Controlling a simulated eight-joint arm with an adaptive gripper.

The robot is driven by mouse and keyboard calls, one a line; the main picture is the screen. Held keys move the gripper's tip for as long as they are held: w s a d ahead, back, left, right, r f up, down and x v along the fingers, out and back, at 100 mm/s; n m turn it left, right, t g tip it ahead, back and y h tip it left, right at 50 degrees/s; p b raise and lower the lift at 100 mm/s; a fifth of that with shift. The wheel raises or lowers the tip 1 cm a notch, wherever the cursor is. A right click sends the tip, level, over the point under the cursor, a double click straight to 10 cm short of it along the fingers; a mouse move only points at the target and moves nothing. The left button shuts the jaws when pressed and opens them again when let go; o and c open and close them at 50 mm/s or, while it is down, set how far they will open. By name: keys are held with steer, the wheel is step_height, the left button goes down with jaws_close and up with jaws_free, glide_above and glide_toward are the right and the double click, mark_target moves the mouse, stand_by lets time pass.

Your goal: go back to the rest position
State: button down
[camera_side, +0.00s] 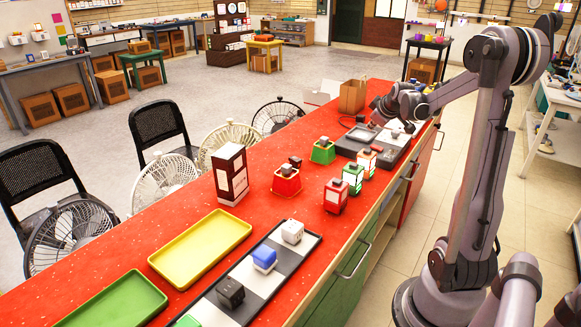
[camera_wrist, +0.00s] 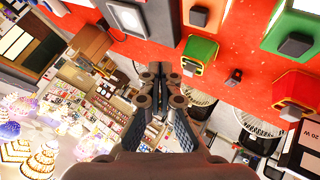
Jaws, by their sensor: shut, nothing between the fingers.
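My gripper (camera_side: 379,104) is at the far end of the red counter (camera_side: 325,218) in the side view, above the counter and beside a brown box. It is small there and its fingers are hard to make out. In the wrist view my gripper (camera_wrist: 155,72) has its fingers together in the middle, with nothing between them. The red counter top (camera_wrist: 240,73) fills the upper right of that view.
A brown open box (camera_side: 352,97) stands close to my gripper. Several lantern-like blocks, including a green one (camera_side: 353,178), stand mid-counter. A yellow tray (camera_side: 201,248) and a green tray (camera_side: 118,303) lie nearer. Fans and chairs line the left side.

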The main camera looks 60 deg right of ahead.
steer(key=w+a+r+t+y, duration=0.1)
steer(key=w+a+y, duration=0.15)
steer(key=a, duration=0.85)
steer(key=w+a+r+y, duration=0.1)
steer(key=w+a, duration=0.2)
steer(key=a, duration=0.9)
steer(key=s+a+f+y, duration=0.1)
steer(key=s+a, duration=0.3)
steer(key=a, duration=0.7)
steer(key=s+a+f+y, duration=0.2)
steer(key=s+a, duration=0.3)
steer(key=a, duration=0.6)
steer(key=shift+a+f+n, duration=0.15)
steer(key=shift+f+n, duration=0.15)
